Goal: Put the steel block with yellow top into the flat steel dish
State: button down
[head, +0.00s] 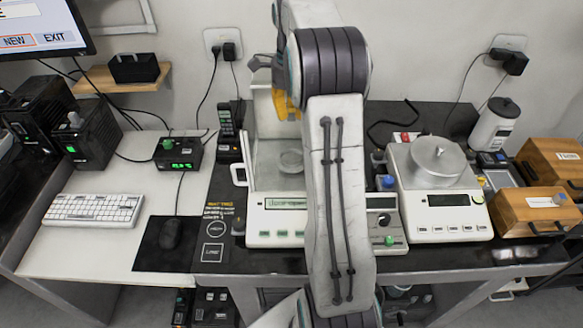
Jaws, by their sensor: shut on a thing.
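My gripper (281,82) is largely hidden behind my own arm, above the left balance. It is shut on a piece with a yellow part (284,106), which fits the steel block with yellow top; its lower part is hard to make out. The piece is held up in front of the balance's back, apart from the pan. A small round steel dish (291,161) sits inside the left balance (277,226), below my gripper. A wider round steel pan (437,171) with a small knob in its middle is on the right balance. I cannot tell for sure which is the flat steel dish.
My arm covers the middle of the black table and the left balance's right side. Wooden boxes (537,210) and a white bottle (496,124) stand at right.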

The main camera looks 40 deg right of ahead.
notch_tip(320, 180, down, 11)
jog(key=shift+f+p, duration=0.3)
jog(key=shift+f, duration=1.35)
jog(key=shift+f, duration=0.15)
jog(key=c, duration=1.2)
grip_release()
jog(key=shift+o, duration=0.2)
jog(key=r+b, duration=0.1)
jog(key=r, duration=0.5)
jog(key=r+b, duration=0.2)
jog(key=r, duration=0.4)
jog(key=shift+s+a+r, duration=0.15)
jog(key=shift+s+r, duration=0.05)
